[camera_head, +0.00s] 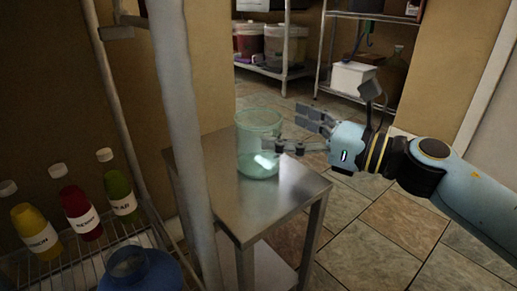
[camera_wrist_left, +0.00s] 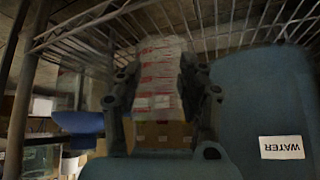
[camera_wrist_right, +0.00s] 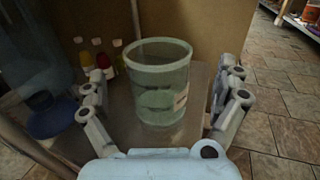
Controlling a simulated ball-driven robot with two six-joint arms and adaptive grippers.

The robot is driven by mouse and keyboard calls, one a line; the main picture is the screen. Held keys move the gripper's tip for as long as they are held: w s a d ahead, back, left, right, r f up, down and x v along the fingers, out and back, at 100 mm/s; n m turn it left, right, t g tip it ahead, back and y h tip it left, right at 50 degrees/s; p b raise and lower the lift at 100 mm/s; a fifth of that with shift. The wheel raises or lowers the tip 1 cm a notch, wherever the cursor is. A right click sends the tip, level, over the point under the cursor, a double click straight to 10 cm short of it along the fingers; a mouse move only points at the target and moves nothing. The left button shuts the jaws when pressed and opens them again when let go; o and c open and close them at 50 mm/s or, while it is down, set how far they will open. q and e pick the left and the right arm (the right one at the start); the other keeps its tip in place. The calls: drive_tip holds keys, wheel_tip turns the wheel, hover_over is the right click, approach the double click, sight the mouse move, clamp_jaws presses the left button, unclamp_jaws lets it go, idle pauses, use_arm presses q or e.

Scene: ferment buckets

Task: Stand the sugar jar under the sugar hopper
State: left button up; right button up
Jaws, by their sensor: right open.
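A clear greenish jar (camera_head: 258,150), which I take for the sugar jar, stands upright on a small steel table (camera_head: 282,202). The jar shows in the right wrist view (camera_wrist_right: 160,75) with a pale label too small to read. My right gripper (camera_head: 300,133) is open beside the jar's right side in the head view. In the right wrist view its fingers (camera_wrist_right: 160,95) are spread to either side of the jar, with no clear contact. My left gripper (camera_wrist_left: 158,75) shows only in its wrist view, fingers apart. I cannot identify the sugar hopper.
A wire rack at left holds yellow (camera_head: 35,230), red (camera_head: 80,212) and green (camera_head: 120,196) bottles and a blue container (camera_head: 140,270). A metal post (camera_head: 182,130) stands by the table. A red-and-white package (camera_wrist_left: 160,70) and a WATER-labelled container (camera_wrist_left: 265,110) show near my left gripper.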

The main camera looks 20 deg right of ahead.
sight(240, 116)
drive_tip(key=shift+w+a, duration=0.4)
drive_tip(key=shift+w, duration=0.05)
use_arm(q)
drive_tip(key=shift+f+t+b, duration=0.65)
drive_tip(key=shift+f+t, duration=0.15)
drive_tip(key=shift+f, duration=0.05)
use_arm(e)
drive_tip(key=x, duration=0.4)
drive_tip(key=shift+w+a+f, duration=0.15)
drive_tip(key=shift+a, duration=0.1)
drive_tip(key=shift+w+a, duration=0.15)
use_arm(q)
drive_tip(key=shift+r, duration=0.1)
use_arm(e)
drive_tip(key=c, duration=1.6)
